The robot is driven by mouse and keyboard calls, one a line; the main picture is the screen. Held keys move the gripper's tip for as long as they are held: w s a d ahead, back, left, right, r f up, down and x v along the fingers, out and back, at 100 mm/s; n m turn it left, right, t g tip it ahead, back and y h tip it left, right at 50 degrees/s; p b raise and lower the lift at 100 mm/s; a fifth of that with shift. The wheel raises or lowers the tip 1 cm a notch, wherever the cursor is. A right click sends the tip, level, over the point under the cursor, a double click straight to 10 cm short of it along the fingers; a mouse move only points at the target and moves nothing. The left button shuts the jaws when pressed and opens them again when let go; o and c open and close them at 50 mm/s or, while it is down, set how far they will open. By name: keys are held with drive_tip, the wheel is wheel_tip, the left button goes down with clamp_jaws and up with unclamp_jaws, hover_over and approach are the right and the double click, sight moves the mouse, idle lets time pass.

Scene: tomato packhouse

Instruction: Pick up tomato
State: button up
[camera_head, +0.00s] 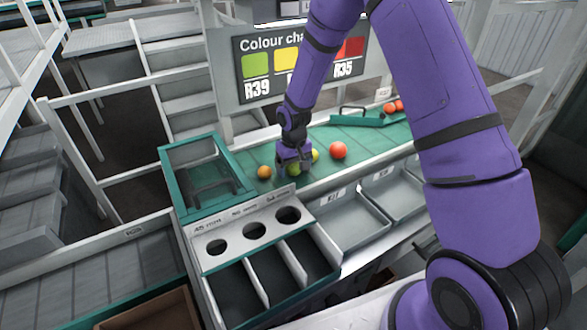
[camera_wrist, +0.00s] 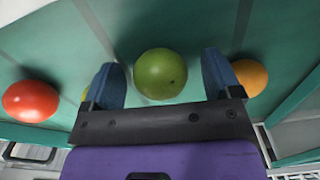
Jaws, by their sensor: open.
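A green tomato (camera_wrist: 161,74) lies on the green belt between the two blue fingertips of my gripper (camera_wrist: 165,80) in the wrist view. The gripper is open, with a finger on each side of it; whether they touch it I cannot tell. In the head view my gripper (camera_head: 294,158) is low over the belt, and the green tomato (camera_head: 293,169) shows partly below it. A red tomato (camera_head: 338,150) and an orange tomato (camera_head: 264,172) lie to either side. A yellow-green tomato (camera_head: 315,156) is partly hidden behind the gripper.
A sizing box (camera_head: 213,262) with round holes and dark bins stands in front of the belt. Grey trays (camera_head: 346,226) lie at its right. A green-rimmed crate (camera_head: 172,180) stands left. A colour chart (camera_head: 246,92) stands behind. More red tomatoes (camera_head: 390,108) lie farther right.

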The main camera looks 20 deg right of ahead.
sight(296, 165)
drive_tip(key=c, duration=0.8)
drive_tip(key=shift+r, duration=0.1)
drive_tip(key=shift+r, duration=0.45)
drive_tip(key=r, duration=0.2)
drive_tip(key=shift+s+d+r, duration=0.25)
drive_tip(key=shift+s+r, duration=0.05)
drive_tip(key=shift+s, duration=0.05)
drive_tip(key=s+d, duration=0.3)
drive_tip(key=s, duration=0.4)
drive_tip(key=s+d+r, duration=0.1)
drive_tip(key=s+d, duration=0.2)
drive_tip(key=s, duration=0.4)
drive_tip(key=shift+r, duration=0.15)
